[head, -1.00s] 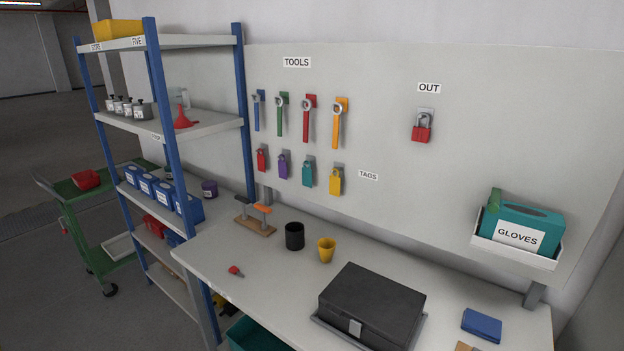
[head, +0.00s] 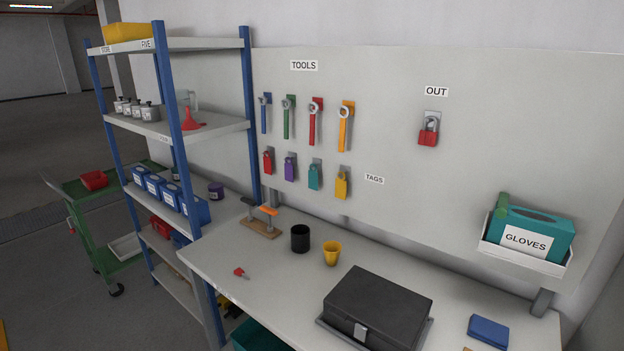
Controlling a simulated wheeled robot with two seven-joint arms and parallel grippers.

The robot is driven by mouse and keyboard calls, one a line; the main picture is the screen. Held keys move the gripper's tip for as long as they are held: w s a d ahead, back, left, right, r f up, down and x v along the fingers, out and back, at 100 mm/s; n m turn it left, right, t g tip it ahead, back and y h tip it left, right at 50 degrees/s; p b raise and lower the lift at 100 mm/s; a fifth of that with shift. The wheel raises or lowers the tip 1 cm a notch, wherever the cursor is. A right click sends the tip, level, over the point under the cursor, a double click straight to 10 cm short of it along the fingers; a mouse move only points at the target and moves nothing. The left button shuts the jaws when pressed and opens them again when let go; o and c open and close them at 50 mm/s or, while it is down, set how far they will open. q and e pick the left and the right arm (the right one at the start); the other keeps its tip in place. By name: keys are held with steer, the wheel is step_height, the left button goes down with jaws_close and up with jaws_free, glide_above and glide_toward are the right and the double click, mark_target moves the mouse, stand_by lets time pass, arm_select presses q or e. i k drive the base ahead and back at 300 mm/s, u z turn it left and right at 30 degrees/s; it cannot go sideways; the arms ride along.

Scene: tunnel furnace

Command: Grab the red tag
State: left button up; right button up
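The red tag (head: 267,162) hangs on the wall board at the left end of the lower row, in the head view. Purple (head: 290,168), teal (head: 314,177) and yellow (head: 342,185) tags hang to its right, beside a "TAGS" label (head: 374,179). Above them hang several wrenches with coloured handles, among them a red one (head: 314,124). Neither of my grippers shows in the head view.
The workbench (head: 290,290) below the board carries a black cup (head: 300,238), a yellow cup (head: 332,253), a small red object (head: 241,272) and a dark case (head: 377,308). A blue-post shelf (head: 170,125) stands at the left. A red padlock (head: 428,133) hangs under "OUT".

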mark_target(267, 161)
steer(key=u, duration=1.75)
steer(key=i, duration=1.25)
steer(key=z, duration=3.1)
